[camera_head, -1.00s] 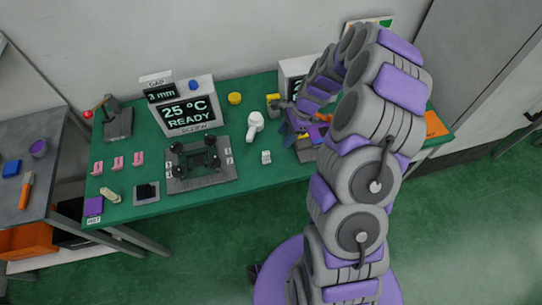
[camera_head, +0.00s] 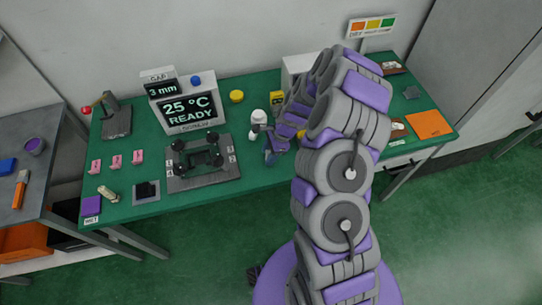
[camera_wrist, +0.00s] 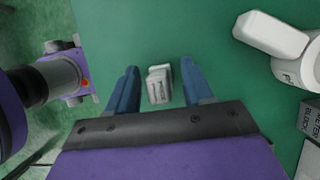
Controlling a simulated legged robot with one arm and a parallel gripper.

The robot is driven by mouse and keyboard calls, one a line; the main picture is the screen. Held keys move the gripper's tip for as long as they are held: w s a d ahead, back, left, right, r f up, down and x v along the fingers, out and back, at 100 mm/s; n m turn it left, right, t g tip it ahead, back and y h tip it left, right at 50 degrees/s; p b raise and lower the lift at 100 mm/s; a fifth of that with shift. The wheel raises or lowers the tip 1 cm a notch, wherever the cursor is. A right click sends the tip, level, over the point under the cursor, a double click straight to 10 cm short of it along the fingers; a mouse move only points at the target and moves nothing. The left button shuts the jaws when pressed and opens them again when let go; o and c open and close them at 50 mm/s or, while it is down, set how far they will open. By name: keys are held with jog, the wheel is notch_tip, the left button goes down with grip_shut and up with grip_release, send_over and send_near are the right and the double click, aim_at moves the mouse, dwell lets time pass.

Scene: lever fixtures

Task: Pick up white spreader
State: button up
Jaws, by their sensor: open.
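The white spreader (camera_wrist: 159,84), which I take to be the small white block with dark lettering, lies on the green table in the wrist view. My gripper (camera_wrist: 158,66) is open, with one blue finger on each side of the spreader. Gaps of green show between the spreader and both fingers, so they seem apart from it. The height of the fingers above the table is hard to tell. In the head view my gripper (camera_head: 270,153) points down near the table's front edge, and the spreader is hidden behind it.
A white dryer-shaped tool (camera_wrist: 275,37) lies to the right in the wrist view, with a grey lettered block (camera_wrist: 310,118) below it. A dark fixture plate (camera_head: 203,180) lies left of my gripper in the head view. A yellow round piece (camera_head: 236,96) stands behind.

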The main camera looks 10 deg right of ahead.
jog(key=shift+a, duration=0.7)
jog(key=shift+d, duration=1.15)
jog(key=c, duration=0.4)
jog(key=shift+d, duration=0.45)
jog(key=shift+c, duration=1.4)
jog(key=shift+a, duration=0.2)
jog(key=shift+c, duration=0.7)
jog(key=shift+a, duration=1.2)
grip_shut()
jog(key=shift+d+r, duration=0.15)
jog(key=shift+d, duration=0.15)
jog(key=v, duration=0.2)
jog(key=p+v, duration=0.1)
jog(key=v, duration=0.1)
jog(key=shift+s+d, duration=0.2)
jog(key=shift+d, duration=0.1)
jog(key=s, duration=0.2)
jog(key=s+p, duration=0.1)
jog(key=s, duration=0.4)
jog(key=shift+d+r+p, duration=0.25)
jog(key=shift+d+p, duration=0.05)
jog(key=shift+p, duration=0.05)
jog(key=s+d, duration=0.3)
jog(key=s, duration=0.4)
jog(key=shift+s+r+p, duration=0.25)
jog(key=shift+s+p, duration=0.05)
jog(key=shift+p, duration=0.1)
jog(key=shift+d, duration=0.15)
